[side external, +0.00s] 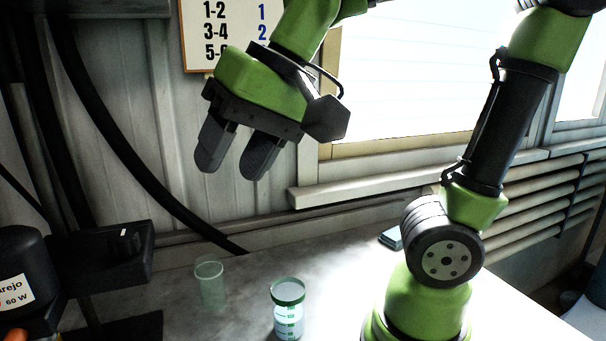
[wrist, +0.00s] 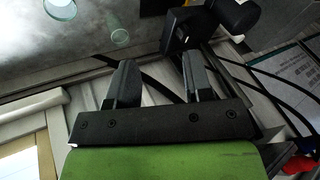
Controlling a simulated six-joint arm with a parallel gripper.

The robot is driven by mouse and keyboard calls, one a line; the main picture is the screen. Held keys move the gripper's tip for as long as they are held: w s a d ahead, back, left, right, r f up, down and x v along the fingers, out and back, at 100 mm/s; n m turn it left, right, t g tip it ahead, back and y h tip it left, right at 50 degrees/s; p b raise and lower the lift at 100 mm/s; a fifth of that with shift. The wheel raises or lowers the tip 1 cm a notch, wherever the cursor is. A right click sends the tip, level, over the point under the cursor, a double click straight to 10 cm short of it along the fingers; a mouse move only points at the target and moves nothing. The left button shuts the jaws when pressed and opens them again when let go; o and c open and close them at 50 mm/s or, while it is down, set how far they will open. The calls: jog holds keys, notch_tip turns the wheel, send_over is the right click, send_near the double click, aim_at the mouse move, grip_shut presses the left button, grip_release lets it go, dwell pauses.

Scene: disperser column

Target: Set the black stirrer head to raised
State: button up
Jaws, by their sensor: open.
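The black stirrer head (side external: 30,262) is at the left edge of the side external view, partly cut off. It has a rounded body with a white label reading "60 W". A boxy black part with a small knob (side external: 124,241) sits beside it, above a dark base (side external: 130,327). In the wrist view, black parts of the stand (wrist: 186,28) show at the top, right of centre. My gripper (side external: 230,172) is open and empty, up and to the right of the head, touching nothing. Its two fingers also show in the wrist view (wrist: 157,62).
A clear empty beaker (side external: 210,283) and a green-rimmed beaker with pale contents (side external: 288,310) stand on the grey bench (side external: 250,275). Black cables (side external: 130,160) hang along the wall behind. A small dark blue object (side external: 391,238) lies near my base. A window and number chart are behind.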

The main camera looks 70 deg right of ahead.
jog(key=s+d+f+n+t, duration=0.1)
jog(key=s+d+f, duration=0.1)
jog(key=s, duration=0.4)
jog(key=shift+d+f+t+h, duration=0.3)
jog(key=shift+d+t, duration=0.1)
jog(key=shift+d, duration=0.3)
jog(key=w+a+r+m+g, duration=0.3)
jog(key=w+a+g, duration=0.1)
jog(key=w+a, duration=1.05)
jog(key=w+a+f+m+g, duration=0.2)
jog(key=a+f, duration=0.4)
jog(key=a, duration=0.3)
jog(key=x, duration=0.8)
jog(key=shift+w+d+f, duration=0.15)
jog(key=shift+w+f, duration=0.2)
jog(key=shift+w, duration=0.1)
